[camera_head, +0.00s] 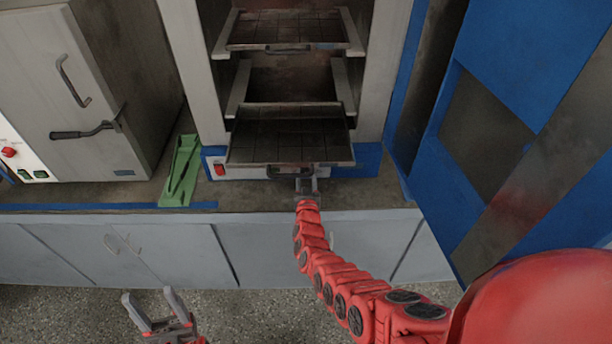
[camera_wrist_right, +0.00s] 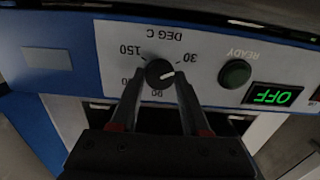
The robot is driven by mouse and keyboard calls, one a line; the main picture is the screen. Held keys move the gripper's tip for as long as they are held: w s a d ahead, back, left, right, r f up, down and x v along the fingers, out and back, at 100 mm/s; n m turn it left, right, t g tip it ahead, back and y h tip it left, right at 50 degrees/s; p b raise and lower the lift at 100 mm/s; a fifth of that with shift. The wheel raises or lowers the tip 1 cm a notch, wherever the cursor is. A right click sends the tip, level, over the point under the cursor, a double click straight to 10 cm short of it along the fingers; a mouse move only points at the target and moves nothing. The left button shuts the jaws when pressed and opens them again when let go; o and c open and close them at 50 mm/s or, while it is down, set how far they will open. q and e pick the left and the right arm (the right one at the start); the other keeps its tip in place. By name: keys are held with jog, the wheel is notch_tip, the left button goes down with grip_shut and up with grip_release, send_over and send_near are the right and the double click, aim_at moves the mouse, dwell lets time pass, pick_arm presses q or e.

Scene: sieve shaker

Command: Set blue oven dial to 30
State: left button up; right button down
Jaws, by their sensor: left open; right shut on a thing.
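The blue oven's control panel (camera_head: 240,172) is below its open chamber in the head view. In the right wrist view the panel (camera_wrist_right: 215,60) appears upside down. Its black dial (camera_wrist_right: 160,73) has a white mark pointing right, close to the printed 30 (camera_wrist_right: 184,58); I cannot read the exact setting. The 150 label is left of the dial. My right gripper (camera_wrist_right: 160,88) is shut on the dial, one finger each side. In the head view this gripper (camera_head: 307,187) is under the pulled-out tray, and the dial is hidden. My left gripper (camera_head: 156,308) is open and empty above the floor.
A dark tray (camera_head: 290,135) sticks out above my right gripper. The blue oven door (camera_head: 520,75) stands open at right. A green holder (camera_head: 181,172) lies on the counter beside a grey oven (camera_head: 85,100). The display (camera_wrist_right: 272,96) reads OFF.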

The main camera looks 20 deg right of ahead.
jog(key=shift+f, duration=0.1)
jog(key=shift+c, duration=1.9)
grip_release()
jog(key=shift+v, duration=0.85)
jog(key=b+v, duration=0.3)
jog(key=v, duration=1.2)
jog(key=shift+s, duration=0.4)
jog(key=shift+a, duration=0.1)
